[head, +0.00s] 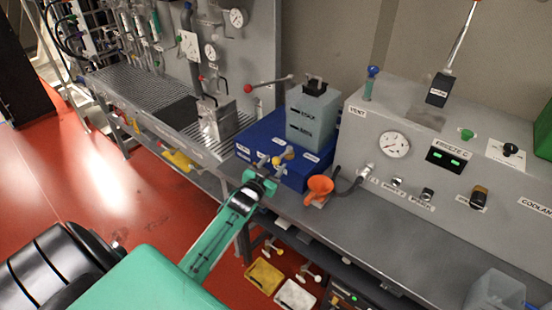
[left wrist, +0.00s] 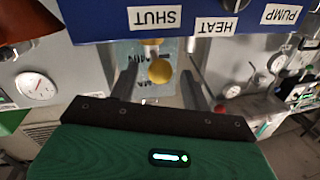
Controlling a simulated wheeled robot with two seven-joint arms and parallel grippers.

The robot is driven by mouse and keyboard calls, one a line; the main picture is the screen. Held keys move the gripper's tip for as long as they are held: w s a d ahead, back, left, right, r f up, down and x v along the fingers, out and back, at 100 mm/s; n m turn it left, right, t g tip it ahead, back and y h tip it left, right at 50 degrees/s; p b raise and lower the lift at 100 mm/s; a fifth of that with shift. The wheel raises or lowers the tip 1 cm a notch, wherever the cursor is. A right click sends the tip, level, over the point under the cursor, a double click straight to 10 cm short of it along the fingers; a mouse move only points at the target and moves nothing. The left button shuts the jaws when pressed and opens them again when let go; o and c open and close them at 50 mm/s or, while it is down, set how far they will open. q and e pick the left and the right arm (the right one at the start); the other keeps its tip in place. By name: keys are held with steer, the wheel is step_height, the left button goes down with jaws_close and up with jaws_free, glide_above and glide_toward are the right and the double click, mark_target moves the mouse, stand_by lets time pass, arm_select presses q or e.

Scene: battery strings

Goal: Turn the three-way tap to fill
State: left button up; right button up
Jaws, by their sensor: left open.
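A small tap with a yellow knob (head: 287,153) is at the front of the blue box (head: 251,143); I cannot read its setting. My left gripper (head: 263,178) is in front of the box, its jaws open. In the left wrist view the yellow knob (left wrist: 160,71) appears between the two spread fingers (left wrist: 160,88), with a gap on both sides. I cannot tell whether the knob is within their reach. The box's edge (left wrist: 110,28) shows upside-down labels SHUT, HEAT and PUMP. My right gripper is in no view.
A grey tank (head: 314,118) stands on the blue box. A grey panel (head: 440,165) with a gauge and switches stands farther right. A red-knobbed lever (head: 268,83) is behind. The bench front (head: 390,245) is clear.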

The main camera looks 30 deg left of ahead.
mark_target(282, 156)
arm_select(q)
steer(key=shift+w+a, duration=0.2)
steer(key=shift+w, duration=1.05)
jaws_close()
